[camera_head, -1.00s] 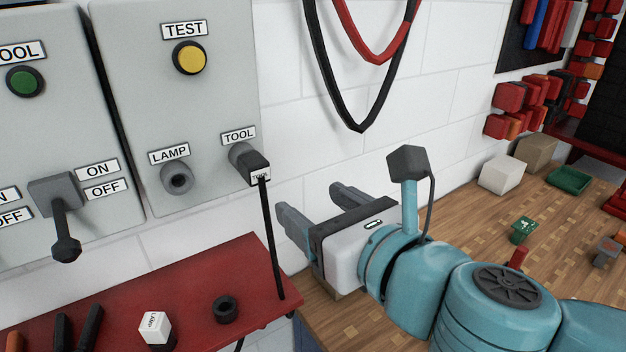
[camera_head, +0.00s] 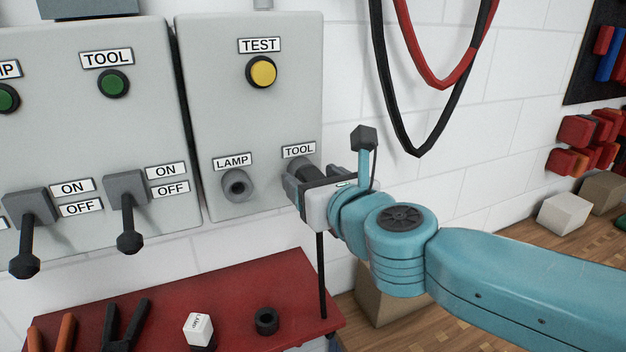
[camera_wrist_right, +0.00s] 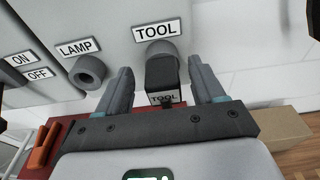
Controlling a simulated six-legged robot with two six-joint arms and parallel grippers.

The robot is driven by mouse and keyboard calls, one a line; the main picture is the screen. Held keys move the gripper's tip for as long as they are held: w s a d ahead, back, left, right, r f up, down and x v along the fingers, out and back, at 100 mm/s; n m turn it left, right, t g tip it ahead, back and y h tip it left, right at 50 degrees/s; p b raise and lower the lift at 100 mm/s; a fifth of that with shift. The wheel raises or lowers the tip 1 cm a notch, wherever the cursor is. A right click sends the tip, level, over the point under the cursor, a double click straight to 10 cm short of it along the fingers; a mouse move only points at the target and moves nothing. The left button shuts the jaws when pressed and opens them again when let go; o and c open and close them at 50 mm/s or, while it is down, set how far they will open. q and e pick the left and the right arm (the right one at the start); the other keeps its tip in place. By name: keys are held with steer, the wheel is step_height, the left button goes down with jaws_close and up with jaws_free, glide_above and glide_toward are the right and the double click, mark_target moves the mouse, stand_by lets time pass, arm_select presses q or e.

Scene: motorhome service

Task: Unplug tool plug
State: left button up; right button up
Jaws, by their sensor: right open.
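The black tool plug (camera_wrist_right: 163,80) sits in the socket under the TOOL label, as the right wrist view shows. Its face carries a TOOL tag. In the head view my right gripper (camera_head: 293,183) is at that socket and hides most of the plug. The plug's black cable (camera_head: 321,275) hangs down below the gripper. In the wrist view my right gripper (camera_wrist_right: 165,88) is open, with one finger on each side of the plug and gaps beside it. The TOOL socket (camera_head: 305,167) is partly hidden. My left gripper is not in view.
The empty LAMP socket (camera_head: 236,185) is just left of the gripper. A red shelf (camera_head: 250,303) below holds a white-topped LAMP plug (camera_head: 198,329), a black ring (camera_head: 265,321) and pliers. Red and black cables (camera_head: 419,140) hang on the wall to the right.

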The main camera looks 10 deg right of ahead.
steer(key=shift+w, duration=0.2)
steer(key=shift+d, duration=0.2)
steer(key=shift+w+a, duration=0.1)
steer(key=shift+a, duration=0.1)
steer(key=c, duration=0.7)
steer(key=shift+d, duration=0.1)
jaws_close()
steer(key=shift+s+d, duration=0.1)
steer(key=shift+s, duration=0.6)
steer(key=shift+w, duration=0.1)
